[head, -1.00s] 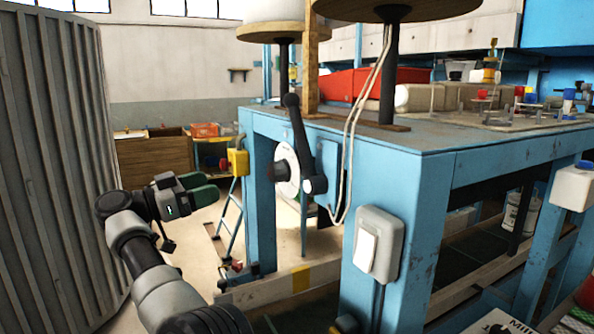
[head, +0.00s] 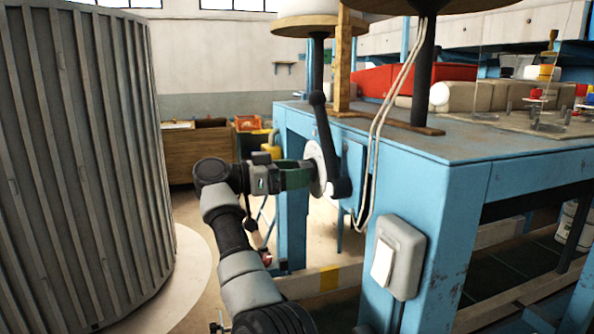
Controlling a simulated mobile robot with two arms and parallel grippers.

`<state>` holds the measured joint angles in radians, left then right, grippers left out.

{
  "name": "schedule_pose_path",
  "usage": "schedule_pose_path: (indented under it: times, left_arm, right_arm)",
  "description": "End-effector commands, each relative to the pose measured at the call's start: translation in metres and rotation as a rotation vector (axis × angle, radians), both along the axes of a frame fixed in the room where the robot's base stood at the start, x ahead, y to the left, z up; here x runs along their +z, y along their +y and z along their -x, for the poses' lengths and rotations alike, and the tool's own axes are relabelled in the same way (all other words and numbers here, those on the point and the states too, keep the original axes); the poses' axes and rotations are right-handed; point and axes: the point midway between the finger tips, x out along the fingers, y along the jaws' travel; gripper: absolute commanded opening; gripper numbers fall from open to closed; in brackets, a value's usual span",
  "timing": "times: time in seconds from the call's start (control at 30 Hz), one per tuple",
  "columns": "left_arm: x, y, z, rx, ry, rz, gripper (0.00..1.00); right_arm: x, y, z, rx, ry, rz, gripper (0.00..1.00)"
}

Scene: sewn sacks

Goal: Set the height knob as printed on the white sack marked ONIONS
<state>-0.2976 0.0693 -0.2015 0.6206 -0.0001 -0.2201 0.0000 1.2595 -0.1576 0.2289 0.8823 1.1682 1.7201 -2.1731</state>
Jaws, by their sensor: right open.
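The white dial disc (head: 320,168) of the height knob stands on edge at the left side of the blue bench, seen nearly edge-on. Its printed marks cannot be read. A dark hub seen earlier on its left side is now hidden by my right gripper (head: 297,174). The gripper's green fingers reach right up to the disc, at the hub. They are open; whether they touch the hub I cannot tell. A black crank lever (head: 325,135) stands in front of the disc. No sack marked ONIONS can be made out. My left gripper is not in view.
The blue bench (head: 450,150) fills the right, with a grey switch box (head: 397,256) on its leg and pale cords (head: 376,130) hanging near the crank. A large ribbed grey cylinder (head: 85,160) stands left.

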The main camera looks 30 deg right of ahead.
Motion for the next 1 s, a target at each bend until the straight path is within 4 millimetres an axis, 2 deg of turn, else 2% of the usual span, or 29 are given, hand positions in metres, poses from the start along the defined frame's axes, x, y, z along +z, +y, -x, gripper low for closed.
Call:
schedule_pose_path:
  times: [0.13,0.4,0.73,1.0]
  left_arm:
    - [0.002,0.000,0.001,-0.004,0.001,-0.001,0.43]
    - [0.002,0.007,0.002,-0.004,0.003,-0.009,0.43]
    - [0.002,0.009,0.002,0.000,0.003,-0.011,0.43]
    - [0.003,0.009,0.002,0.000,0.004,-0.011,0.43]
  right_arm:
    - [0.000,-0.008,0.002,0.000,0.000,0.000,0.74]
    - [0.000,-0.009,0.003,0.001,0.000,0.000,0.74]
    - [0.000,-0.009,0.003,0.001,0.000,0.000,0.24]
    - [0.000,-0.009,0.002,0.001,-0.029,0.007,0.24]
